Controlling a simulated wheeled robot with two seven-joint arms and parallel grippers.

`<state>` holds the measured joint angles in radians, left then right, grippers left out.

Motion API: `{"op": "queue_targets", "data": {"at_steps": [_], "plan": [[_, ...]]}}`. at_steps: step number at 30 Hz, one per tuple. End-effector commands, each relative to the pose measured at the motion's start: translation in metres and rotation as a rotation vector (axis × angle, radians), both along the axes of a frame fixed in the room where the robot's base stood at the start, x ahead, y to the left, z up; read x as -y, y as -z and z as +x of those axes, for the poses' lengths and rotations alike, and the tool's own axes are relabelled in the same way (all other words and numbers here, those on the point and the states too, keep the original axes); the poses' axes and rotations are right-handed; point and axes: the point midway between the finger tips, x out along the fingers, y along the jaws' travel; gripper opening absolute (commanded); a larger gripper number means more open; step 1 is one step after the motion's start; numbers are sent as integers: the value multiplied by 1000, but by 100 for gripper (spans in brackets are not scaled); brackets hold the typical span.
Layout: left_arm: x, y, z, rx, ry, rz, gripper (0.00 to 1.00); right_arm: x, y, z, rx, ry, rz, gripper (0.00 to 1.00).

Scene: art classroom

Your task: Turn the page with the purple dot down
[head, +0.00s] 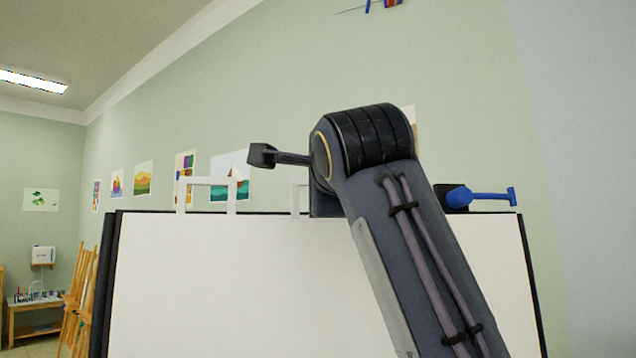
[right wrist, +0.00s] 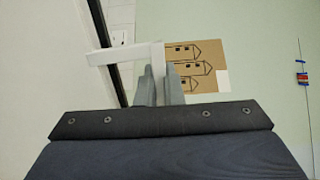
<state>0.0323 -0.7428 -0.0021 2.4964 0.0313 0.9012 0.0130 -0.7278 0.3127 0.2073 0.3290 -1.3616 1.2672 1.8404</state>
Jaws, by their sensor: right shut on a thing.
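A large white page (head: 215,285) fills the front of a dark-framed flip board in the head view. Along its top edge stand a white bracket-shaped handle (head: 207,181) and part of a second white handle (head: 297,184), partly covered by my right arm. No purple dot shows in either view. In the right wrist view my right gripper (right wrist: 161,86) is shut on one leg of a white handle (right wrist: 118,54), near the board's dark edge (right wrist: 108,50). In the head view my arm hides this grip. My left gripper is not in view.
A blue clamp-like piece (head: 475,196) sits on the board's top right. Wooden easels (head: 80,305) and a small table (head: 30,302) stand at the far left. Pictures (head: 229,177) hang on the green wall behind.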

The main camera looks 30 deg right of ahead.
Motion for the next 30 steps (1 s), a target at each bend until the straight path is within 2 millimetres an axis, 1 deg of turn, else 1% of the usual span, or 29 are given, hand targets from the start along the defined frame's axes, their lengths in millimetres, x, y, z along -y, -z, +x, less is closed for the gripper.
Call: {"op": "queue_targets", "data": {"at_steps": [5, 22, 30], "plan": [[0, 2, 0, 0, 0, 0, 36, -3, -1, -7, 1, -2, -1, 0], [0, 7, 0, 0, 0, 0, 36, -19, -3, -56, -6, -2, -2, 1], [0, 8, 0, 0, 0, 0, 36, -26, -5, -79, -6, -2, -1, 0]]}}
